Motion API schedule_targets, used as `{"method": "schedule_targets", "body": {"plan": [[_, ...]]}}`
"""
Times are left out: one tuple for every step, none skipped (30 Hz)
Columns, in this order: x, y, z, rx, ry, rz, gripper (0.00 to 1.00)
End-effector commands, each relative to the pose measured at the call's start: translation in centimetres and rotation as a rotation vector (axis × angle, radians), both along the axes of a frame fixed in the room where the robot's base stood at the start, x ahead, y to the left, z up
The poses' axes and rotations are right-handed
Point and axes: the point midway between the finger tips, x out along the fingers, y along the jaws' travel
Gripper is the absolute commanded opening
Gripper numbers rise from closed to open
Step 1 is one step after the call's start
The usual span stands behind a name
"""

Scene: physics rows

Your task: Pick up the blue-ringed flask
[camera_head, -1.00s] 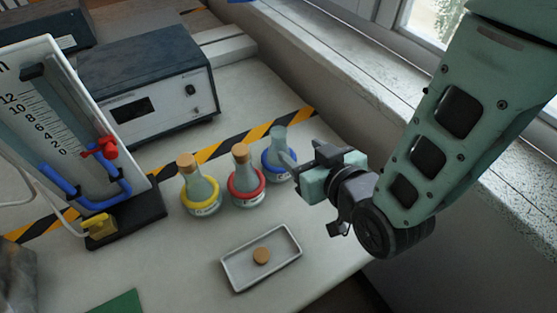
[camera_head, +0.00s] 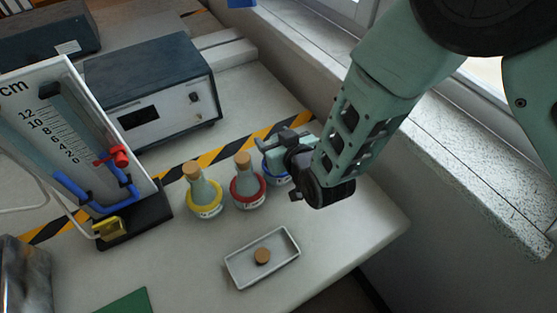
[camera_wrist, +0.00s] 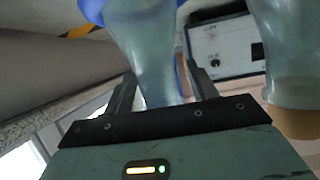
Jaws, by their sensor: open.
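The blue-ringed flask (camera_head: 276,175) stands at the right end of a row of flasks in the head view. Its upper part is hidden behind my gripper (camera_head: 270,146). In the wrist view the flask's clear neck (camera_wrist: 153,60) lies between the two open fingers of my gripper (camera_wrist: 163,88), with part of its blue ring (camera_wrist: 93,9) at the top edge. I cannot tell whether either finger touches the glass.
A corked red-ringed flask (camera_head: 247,190) stands close on the left, then a corked yellow-ringed flask (camera_head: 203,197). A tray (camera_head: 236,276) with a loose cork (camera_head: 262,256) lies in front. A window sill (camera_head: 440,165) runs along the right.

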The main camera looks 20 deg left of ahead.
Motion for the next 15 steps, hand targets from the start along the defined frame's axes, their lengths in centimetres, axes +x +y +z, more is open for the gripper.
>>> {"method": "schedule_targets", "body": {"plan": [[0.02,0.05,-0.06,-0.001,0.001,0.0,0.57],[0.01,0.05,-0.08,-0.001,0.001,0.0,0.57],[0.02,0.04,-0.08,-0.001,0.001,0.0,0.57],[0.01,0.03,-0.09,-0.001,0.001,0.0,0.57],[0.01,0.03,-0.08,-0.001,0.001,0.0,0.57],[0.01,0.02,-0.07,0.0,0.0,0.0,0.55],[0.01,0.02,-0.07,0.0,0.0,0.0,0.46],[0.01,0.03,-0.07,0.0,0.0,0.0,0.38],[0.0,0.02,-0.06,0.0,0.0,0.0,0.27],[0.0,0.02,-0.06,0.0,0.0,0.0,0.18],[0.0,0.02,-0.06,0.0,0.0,0.0,0.1],[0.0,0.02,-0.06,0.0,0.0,0.0,0.0],[0.01,0.02,-0.05,0.0,0.0,0.0,0.0],[0.0,0.01,-0.06,0.0,0.0,0.0,0.0],[0.03,0.06,0.05,0.002,-0.001,0.001,0.0]]}}
